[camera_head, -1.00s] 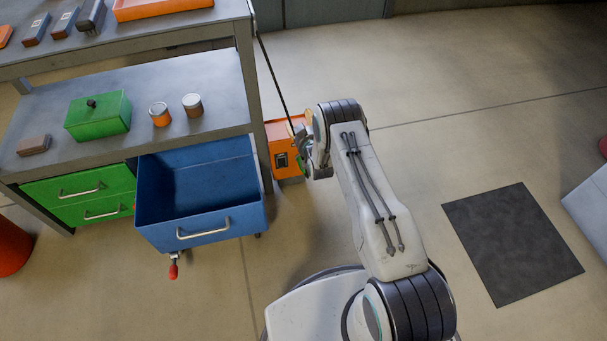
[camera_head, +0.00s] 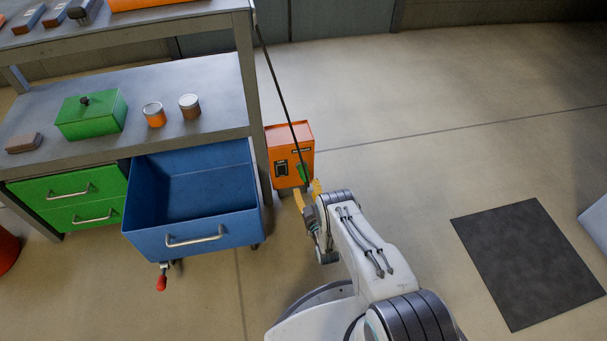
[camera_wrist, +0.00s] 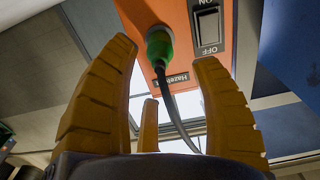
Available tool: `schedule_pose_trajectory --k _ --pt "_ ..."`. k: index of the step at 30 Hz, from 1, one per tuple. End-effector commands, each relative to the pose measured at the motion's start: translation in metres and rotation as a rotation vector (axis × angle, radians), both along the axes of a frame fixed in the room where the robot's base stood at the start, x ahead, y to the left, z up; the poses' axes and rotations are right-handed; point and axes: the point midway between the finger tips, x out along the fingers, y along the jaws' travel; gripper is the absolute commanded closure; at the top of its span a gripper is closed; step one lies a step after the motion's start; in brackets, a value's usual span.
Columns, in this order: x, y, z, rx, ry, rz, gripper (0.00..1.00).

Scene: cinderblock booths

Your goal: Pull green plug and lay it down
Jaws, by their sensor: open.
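The green plug (camera_head: 302,174) sits at the face of the orange box (camera_head: 290,138), low on its right side. In the wrist view the green plug (camera_wrist: 159,46) meets the orange face, and a dark cable (camera_wrist: 173,108) runs from it between my fingers. My gripper (camera_head: 308,192) is open just in front of the box, near the plug. Its yellow fingers stand apart on either side of the plug in the wrist view (camera_wrist: 165,56), and they do not appear to touch it. How deep the plug sits is hidden.
A black ON/OFF switch (camera_wrist: 208,28) is beside the plug. An open blue drawer (camera_head: 190,240) juts out left of the box, under a grey workbench (camera_head: 200,75). A dark cable (camera_head: 275,85) rises past the bench leg. A dark mat (camera_head: 530,260) lies on open floor at right.

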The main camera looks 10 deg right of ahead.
Motion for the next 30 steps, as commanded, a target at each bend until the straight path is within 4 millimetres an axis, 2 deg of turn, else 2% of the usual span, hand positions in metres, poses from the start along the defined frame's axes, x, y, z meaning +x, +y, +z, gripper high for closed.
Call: schedule_pose_trajectory --k 14,20,30 --pt "0.003 0.000 -0.001 0.000 -0.001 0.000 0.41" --pt "0.019 0.000 -0.003 0.000 -0.002 0.000 0.41" --pt "0.058 0.000 0.000 0.000 -0.002 0.000 0.41"
